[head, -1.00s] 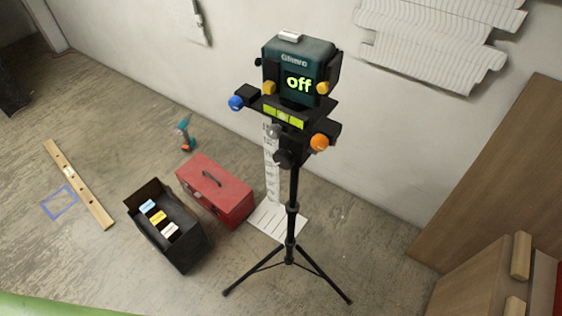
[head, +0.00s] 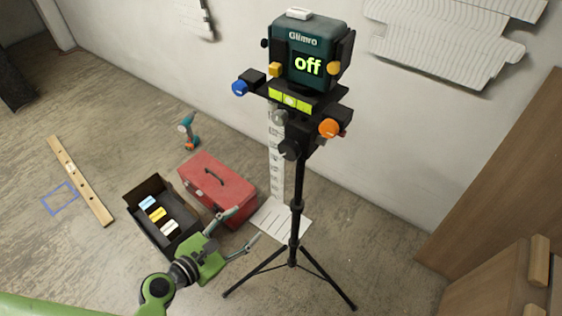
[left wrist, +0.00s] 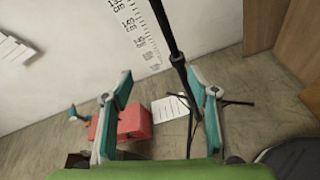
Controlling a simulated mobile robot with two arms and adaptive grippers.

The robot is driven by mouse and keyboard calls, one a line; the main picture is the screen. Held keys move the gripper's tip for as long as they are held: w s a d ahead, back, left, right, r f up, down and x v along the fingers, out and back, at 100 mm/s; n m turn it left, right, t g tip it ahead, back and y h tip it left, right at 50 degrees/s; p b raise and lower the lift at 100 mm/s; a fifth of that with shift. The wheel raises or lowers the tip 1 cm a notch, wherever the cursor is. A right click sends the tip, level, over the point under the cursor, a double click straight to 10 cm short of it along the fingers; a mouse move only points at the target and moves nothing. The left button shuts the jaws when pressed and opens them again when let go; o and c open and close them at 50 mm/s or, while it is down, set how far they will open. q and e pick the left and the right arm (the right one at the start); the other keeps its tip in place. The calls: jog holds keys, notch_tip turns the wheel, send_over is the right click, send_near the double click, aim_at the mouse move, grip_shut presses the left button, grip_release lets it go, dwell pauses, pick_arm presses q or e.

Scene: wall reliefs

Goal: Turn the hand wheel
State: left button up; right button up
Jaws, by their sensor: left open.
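A dark green device (head: 309,45) reading "off" stands on a black tripod (head: 299,190). Round knobs sit on its mount: a blue knob (head: 240,88) at left, an orange knob (head: 329,128) at right, a grey knob (head: 280,117) and a black knob (head: 289,149) below. I cannot tell which of these is the hand wheel. My left gripper (head: 247,224) is open and empty, left of the tripod and lower in the picture than the knobs. In the left wrist view the tripod pole (left wrist: 175,45) shows beyond the open fingers; the knobs are out of that view. My right gripper is not in view.
A red toolbox (head: 222,183), a black open box (head: 150,189) with coloured blocks, a drill (head: 189,131) and a wooden level (head: 80,180) are on the floor. A wooden cabinet (head: 500,295) stands at lower right. The tripod legs spread across the floor.

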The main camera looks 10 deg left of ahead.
pick_arm(q)
notch_tip(320, 180, up, 16)
jog(key=d+n+t+h, duration=0.1)
jog(key=n+t+h, duration=0.2)
jog(key=n, duration=0.1)
jog(key=p, duration=0.2)
send_near(286, 153)
jog(key=x, duration=0.6)
jog(key=shift+w+d+r, duration=0.1)
jog(key=shift+w+d, duration=0.05)
jog(key=shift+w, duration=0.15)
jog(key=shift+x, duration=0.8)
jog(key=shift+c, duration=0.5)
jog(key=shift+s, duration=0.1)
jog(key=c, duration=1)
